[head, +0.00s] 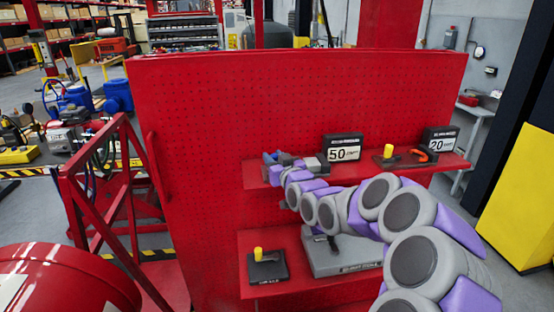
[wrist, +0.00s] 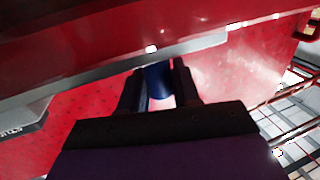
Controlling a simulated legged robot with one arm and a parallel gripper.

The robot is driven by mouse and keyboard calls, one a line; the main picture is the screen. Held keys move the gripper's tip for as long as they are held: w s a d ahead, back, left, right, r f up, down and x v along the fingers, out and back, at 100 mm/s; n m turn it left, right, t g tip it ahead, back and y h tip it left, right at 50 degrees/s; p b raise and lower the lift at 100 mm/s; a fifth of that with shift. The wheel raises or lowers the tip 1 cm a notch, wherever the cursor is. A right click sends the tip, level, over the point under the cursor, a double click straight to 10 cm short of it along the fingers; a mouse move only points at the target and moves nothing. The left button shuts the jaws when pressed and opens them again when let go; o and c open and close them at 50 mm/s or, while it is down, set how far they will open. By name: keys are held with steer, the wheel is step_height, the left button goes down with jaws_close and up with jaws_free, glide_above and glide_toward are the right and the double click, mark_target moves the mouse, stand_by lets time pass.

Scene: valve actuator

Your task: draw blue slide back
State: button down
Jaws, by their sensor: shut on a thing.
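The blue slide (wrist: 158,82) shows in the wrist view as a dark blue piece between the two dark fingers of my gripper (wrist: 157,88). My gripper is shut on it. In the head view, my gripper (head: 275,160) is at the left end of the upper red shelf, with a small patch of blue at its tip. Most of the slide and whatever it is mounted on are hidden by my fingers and wrist.
A red pegboard (head: 230,110) stands behind the upper shelf (head: 350,174). This shelf holds a "50" box (head: 343,147), a yellow-knobbed device (head: 388,156) and a "20" box (head: 439,140). The lower shelf holds another yellow-knobbed device (head: 267,266) and a grey box (head: 340,258).

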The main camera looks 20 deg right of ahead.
steer(key=shift+w+a, duration=0.1)
steer(key=shift+a, duration=0.3)
steer(key=c, duration=1.1)
jaws_free()
steer(key=shift+c, duration=0.2)
steer(key=shift+o, duration=1)
steer(key=shift+d, duration=0.3)
steer(key=s+b, duration=0.4)
steer(key=s, duration=1.3)
steer(key=shift+s+b, duration=0.2)
steer(key=shift+b, duration=0.15)
